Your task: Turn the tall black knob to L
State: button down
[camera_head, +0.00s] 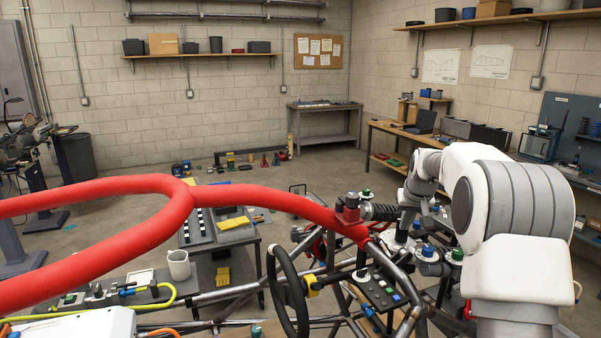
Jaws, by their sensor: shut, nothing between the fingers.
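A small dark control panel (381,296) with several coloured buttons is mounted among the chassis tubes, right of the steering wheel. A dark upright knob (361,260) on a pale base rises at its far end and looks like the tall black knob. Its pointer and any L mark are too small to read. My white and grey arm comes in from the right. My gripper (408,217) points down, beyond the panel and to the right of the knob, apart from it. It is small and partly merged with the parts behind it; it looks shut and empty.
Thick red padded tubes (265,195) cross the left and middle, ending near the black spring damper (380,212). The black steering wheel (287,290) stands left of the panel. Bare metal tubes (408,325) and blue- and green-capped parts (428,252) crowd the right of it.

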notch_tip(320, 180, up, 6)
jog(key=p, duration=0.4)
jog(key=shift+s+d+p, duration=0.1)
jog(key=shift+p, duration=0.2)
jog(key=s+a+r+b, duration=0.1)
jog(key=s+a+r, duration=0.15)
jog(key=s, duration=0.45)
jog(key=s+a+r+b, duration=0.1)
jog(key=s+a+r, duration=0.1)
jog(key=s+a, duration=0.35)
jog(key=s+a+r+b, duration=0.1)
jog(key=s+r, duration=0.2)
jog(key=s, duration=0.5)
jog(key=s+a+f, duration=0.1)
jog(key=s+f, duration=0.2)
jog(key=s, duration=0.4)
jog(key=s+a+f+n+b, duration=0.1)
jog(key=s+a+f, duration=0.1)
jog(key=s, duration=0.6)
jog(key=s+a+f+b, duration=0.1)
jog(key=s+f, duration=0.3)
jog(key=s, duration=0.3)
jog(key=shift+s+a+n+y, duration=0.3)
jog(key=shift+s+a+y, duration=0.1)
